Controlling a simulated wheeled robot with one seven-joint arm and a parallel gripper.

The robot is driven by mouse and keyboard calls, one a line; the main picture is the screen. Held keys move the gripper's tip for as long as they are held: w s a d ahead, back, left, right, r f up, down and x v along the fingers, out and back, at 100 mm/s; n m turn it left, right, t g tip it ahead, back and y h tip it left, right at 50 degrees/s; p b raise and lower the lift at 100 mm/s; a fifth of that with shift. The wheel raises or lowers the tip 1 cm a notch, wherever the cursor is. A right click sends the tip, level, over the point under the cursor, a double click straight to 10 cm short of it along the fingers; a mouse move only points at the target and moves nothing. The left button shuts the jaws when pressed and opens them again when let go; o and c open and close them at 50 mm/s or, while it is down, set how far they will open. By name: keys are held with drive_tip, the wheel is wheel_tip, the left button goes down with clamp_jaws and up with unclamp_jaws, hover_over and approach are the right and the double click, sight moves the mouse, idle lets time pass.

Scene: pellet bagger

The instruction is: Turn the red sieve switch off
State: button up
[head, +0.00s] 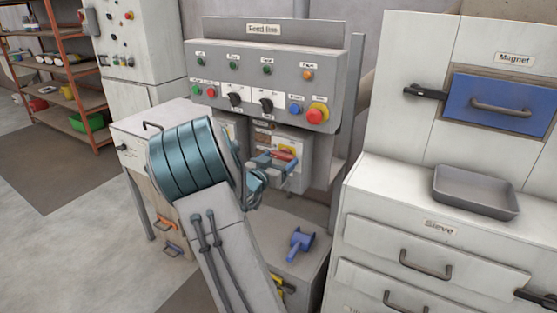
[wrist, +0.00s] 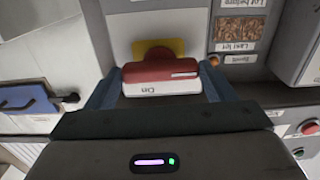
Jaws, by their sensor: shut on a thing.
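The red sieve switch (head: 284,156) is on the lower front of the feed line cabinet in the head view, partly hidden by my gripper (head: 274,168). In the wrist view the red switch handle (wrist: 160,72) lies between my gripper's (wrist: 160,88) two blue-grey fingers, one at each end of it. My gripper is shut on it. A yellow plate (wrist: 158,48) shows behind the handle. A white strip with small lettering lies along its edge; I cannot read it surely. My arm hides part of the cabinet front in the head view.
Above is the feed line panel (head: 265,90) with lamps, knobs and a red emergency button (head: 315,116). A blue tool-like piece (head: 300,243) lies on the ledge below. At right stand the sieve cabinet (head: 440,245), a grey tray (head: 476,192) and the blue magnet drawer (head: 500,88).

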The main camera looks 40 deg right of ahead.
drive_tip(key=o, duration=1)
drive_tip(key=shift+a, duration=0.1)
drive_tip(key=v, duration=1.3)
drive_tip(key=shift+s+a+b, duration=0.2)
drive_tip(key=shift+a+b, duration=0.1)
drive_tip(key=shift+b, duration=0.05)
